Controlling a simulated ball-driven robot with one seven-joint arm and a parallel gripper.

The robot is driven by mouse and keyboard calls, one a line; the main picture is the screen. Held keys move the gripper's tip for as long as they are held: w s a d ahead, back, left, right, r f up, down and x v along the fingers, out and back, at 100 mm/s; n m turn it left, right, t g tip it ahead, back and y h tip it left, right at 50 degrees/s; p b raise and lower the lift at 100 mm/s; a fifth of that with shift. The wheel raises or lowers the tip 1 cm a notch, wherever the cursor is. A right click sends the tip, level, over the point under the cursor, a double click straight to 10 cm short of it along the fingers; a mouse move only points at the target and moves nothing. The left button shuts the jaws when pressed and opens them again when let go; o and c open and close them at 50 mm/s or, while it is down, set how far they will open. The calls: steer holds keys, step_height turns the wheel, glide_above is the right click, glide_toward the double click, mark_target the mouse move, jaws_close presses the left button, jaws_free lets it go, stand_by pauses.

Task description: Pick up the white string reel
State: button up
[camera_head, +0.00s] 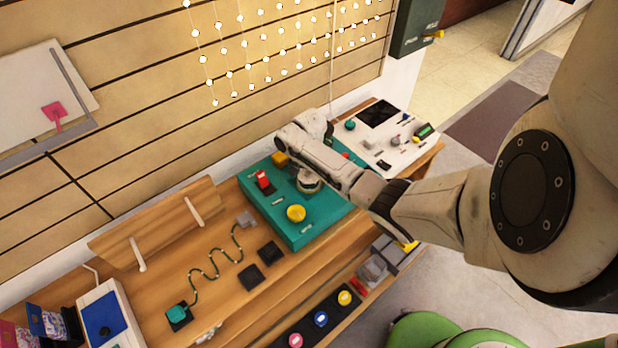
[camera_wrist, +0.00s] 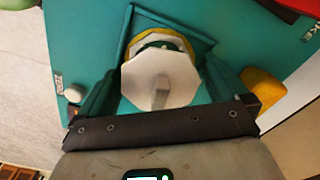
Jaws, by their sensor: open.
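A white octagonal reel (camera_wrist: 160,78) with a grey bar across its face sits in a square teal recess, and I take it to be the white string reel. Something yellow and green shows behind its rim. My gripper (camera_wrist: 165,72) is open, with one dark teal finger on each side of the reel. I cannot tell whether the fingers touch it. In the head view the reel (camera_head: 308,183) is partly hidden under my wrist, on the teal box (camera_head: 325,232). The fingers are not clear there.
A yellow knob (camera_head: 296,213) and a red switch (camera_head: 264,181) stand on the teal box close to the reel. A white control panel (camera_head: 408,135) lies beyond. The wooden bench (camera_head: 205,233) also holds a wavy wire (camera_head: 215,265) and black pads. A panelled wall rises behind.

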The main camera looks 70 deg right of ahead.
steer(key=shift+c, duration=0.5)
steer(key=c, duration=0.9)
